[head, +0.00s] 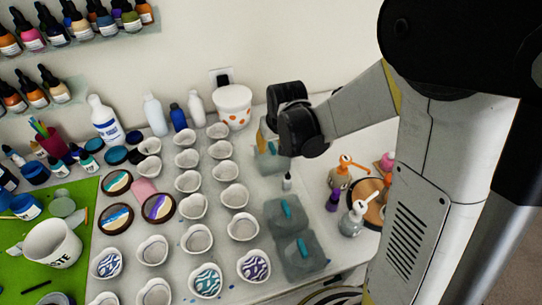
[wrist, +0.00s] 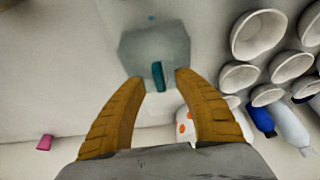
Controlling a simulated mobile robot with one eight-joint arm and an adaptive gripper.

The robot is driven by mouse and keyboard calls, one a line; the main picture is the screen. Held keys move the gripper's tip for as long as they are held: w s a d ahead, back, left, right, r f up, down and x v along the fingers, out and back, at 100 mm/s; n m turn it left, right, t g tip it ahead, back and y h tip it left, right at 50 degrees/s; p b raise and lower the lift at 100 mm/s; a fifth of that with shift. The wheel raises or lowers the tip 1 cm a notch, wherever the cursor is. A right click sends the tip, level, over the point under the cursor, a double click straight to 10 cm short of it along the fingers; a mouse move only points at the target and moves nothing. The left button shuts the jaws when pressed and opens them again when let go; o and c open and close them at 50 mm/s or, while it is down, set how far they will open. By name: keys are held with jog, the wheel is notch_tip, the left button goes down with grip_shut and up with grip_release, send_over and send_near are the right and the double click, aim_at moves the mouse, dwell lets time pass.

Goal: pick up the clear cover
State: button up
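Clear grey covers with teal handles stand on the white table. The far cover (head: 268,160) is below my gripper (head: 268,138) in the head view, partly hidden by it. In the wrist view this clear cover (wrist: 140,48) is straight ahead, and its teal handle (wrist: 158,76) appears between the fingertips of my gripper (wrist: 158,80). The yellow fingers are open, one on each side of the handle; I cannot tell whether they touch it. Two more clear covers, the middle one (head: 275,207) and the near one (head: 318,262), sit closer in a row.
A small bottle (head: 287,182) stands just in front of the far cover. Rows of white cups (head: 234,196) fill the table to the left. A white tub with orange dots (head: 233,100) stands behind. Pump bottles (head: 351,222) are to the right.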

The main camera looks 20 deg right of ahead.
jog(key=shift+w+f, duration=0.15)
jog(key=shift+f, duration=0.3)
jog(key=shift+c, duration=0.4)
grip_shut()
jog(key=shift+r, duration=0.1)
